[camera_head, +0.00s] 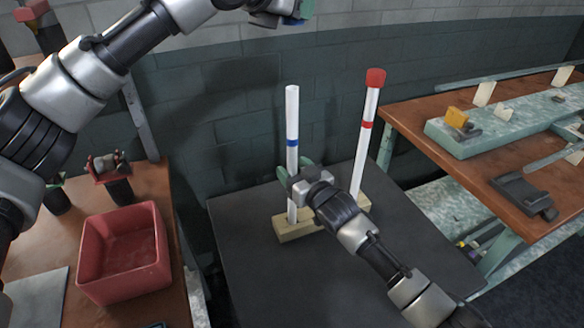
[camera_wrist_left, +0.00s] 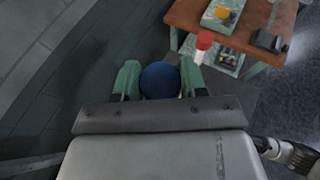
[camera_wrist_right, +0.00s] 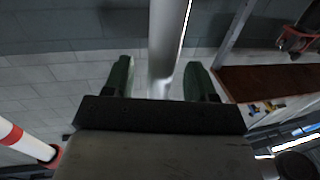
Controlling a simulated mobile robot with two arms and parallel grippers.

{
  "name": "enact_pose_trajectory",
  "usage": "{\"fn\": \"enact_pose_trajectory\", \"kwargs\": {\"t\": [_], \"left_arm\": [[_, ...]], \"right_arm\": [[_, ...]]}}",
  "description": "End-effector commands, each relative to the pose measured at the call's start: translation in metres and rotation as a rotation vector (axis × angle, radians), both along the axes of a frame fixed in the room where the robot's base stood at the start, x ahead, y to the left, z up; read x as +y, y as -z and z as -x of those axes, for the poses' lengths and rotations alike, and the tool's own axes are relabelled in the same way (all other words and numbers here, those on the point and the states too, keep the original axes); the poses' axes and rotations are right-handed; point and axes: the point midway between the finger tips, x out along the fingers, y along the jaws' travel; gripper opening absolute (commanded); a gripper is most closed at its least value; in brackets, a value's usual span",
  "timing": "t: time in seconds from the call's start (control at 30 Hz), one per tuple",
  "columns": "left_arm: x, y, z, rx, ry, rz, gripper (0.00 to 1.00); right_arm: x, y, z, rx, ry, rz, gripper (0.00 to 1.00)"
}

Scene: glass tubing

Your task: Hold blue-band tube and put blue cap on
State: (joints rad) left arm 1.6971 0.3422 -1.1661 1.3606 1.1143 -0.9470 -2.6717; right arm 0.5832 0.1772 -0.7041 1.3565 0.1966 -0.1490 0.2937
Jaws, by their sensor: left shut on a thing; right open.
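The blue-band tube (camera_head: 292,115) stands upright and white in a wooden block (camera_head: 295,228), with an open, uncapped top. My right gripper (camera_head: 294,172) is open at the tube, below its blue band. In the right wrist view the tube (camera_wrist_right: 168,45) passes between the green fingers, with gaps to both. My left gripper (camera_head: 301,10) is high above the tube, at the top edge of the head view and partly cut off. In the left wrist view it is shut on the round blue cap (camera_wrist_left: 160,80).
A red-band tube (camera_head: 364,140) with a red cap (camera_head: 375,77) stands to the right in the same block, leaning slightly in the picture. The dark table (camera_head: 260,285) is otherwise clear. A red bin (camera_head: 125,255) is at the left; a brown bench (camera_head: 420,120) is at the right.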

Motion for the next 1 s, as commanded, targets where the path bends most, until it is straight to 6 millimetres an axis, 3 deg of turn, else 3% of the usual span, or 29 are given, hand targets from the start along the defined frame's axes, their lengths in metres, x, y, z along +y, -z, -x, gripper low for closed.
{"fn": "enact_pose_trajectory", "kwargs": {"t": [0.43,0.8,1.0], "left_arm": [[0.0,-0.0001,0.0001,0.0,0.0,0.0,0.17],[-0.0001,-0.0001,0.0,0.0,0.0,0.0,0.17],[-0.0001,-0.0001,0.0,0.0,0.0,0.0,0.17]], "right_arm": [[0.0065,0.0,-0.009,0.001,0.0,0.001,0.57],[0.0062,0.0,-0.0089,0.0,0.0,0.0,0.03],[0.0062,0.0001,-0.0089,0.001,0.0,0.001,0.02]]}}
